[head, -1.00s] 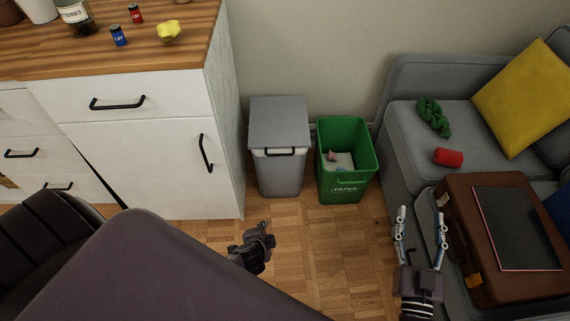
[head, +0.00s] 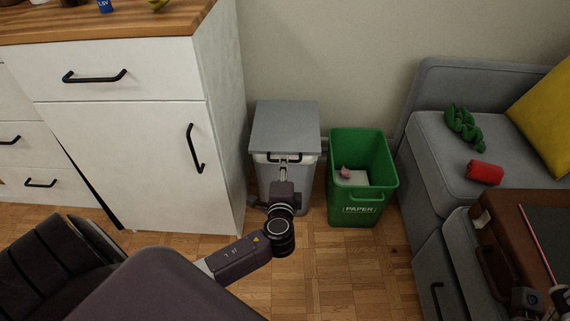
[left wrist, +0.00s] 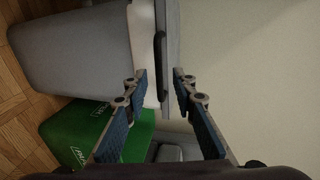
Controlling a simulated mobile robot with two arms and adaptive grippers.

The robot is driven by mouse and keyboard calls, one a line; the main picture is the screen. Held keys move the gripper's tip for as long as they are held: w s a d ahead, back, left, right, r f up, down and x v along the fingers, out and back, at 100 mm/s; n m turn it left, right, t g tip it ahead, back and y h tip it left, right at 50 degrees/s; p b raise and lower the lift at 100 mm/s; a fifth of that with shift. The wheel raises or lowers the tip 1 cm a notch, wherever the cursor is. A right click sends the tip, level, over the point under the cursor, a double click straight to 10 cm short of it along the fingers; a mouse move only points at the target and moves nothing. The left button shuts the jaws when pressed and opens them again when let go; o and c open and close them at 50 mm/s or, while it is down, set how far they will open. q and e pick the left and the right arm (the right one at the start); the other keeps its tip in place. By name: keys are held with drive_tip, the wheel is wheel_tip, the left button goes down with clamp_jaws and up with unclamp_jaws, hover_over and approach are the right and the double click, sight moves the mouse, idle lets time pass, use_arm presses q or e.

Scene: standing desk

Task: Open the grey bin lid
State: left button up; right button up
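The grey bin stands on the floor against the wall, its flat lid (head: 285,127) closed. A dark handle (head: 284,157) is on the lid's front edge; it also shows in the left wrist view (left wrist: 160,54). The light grey bin body (head: 303,190) is partly hidden behind my arm. My left gripper (head: 283,168) is right in front of the handle. In the left wrist view my left gripper (left wrist: 160,76) is open and empty, with the handle and lid edge just beyond the gap between its fingertips. Only part of my right gripper (head: 540,299) shows at the lower right corner; its fingers are unclear.
A green paper bin (head: 362,205) with some waste in it stands close to the right of the grey bin. A white cabinet (head: 130,150) is close on the left. A grey sofa (head: 430,140) with a brown case (head: 498,240) is at the right.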

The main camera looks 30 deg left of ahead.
use_arm(q)
drive_tip(key=shift+b+x, duration=0.55)
drive_tip(key=shift+x, duration=1.6)
drive_tip(key=shift+c, duration=0.5)
drive_tip(key=shift+f, duration=0.1)
clamp_jaws()
